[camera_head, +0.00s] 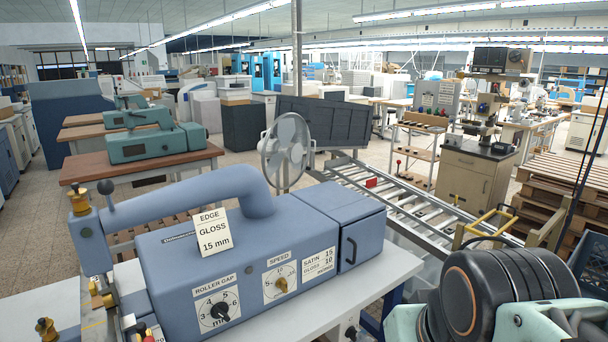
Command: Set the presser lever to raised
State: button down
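The roller under the head is cut off and partly hidden. Black and pale-green parts of my arm's end (500,292) fill the lower right corner, well apart from the lever. No fingertips show.
A brass knob (78,200) tops the head. A fan (286,148) and roller conveyor (400,200) stand behind.

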aim_at(105, 187)
jog(key=u, duration=1.5)
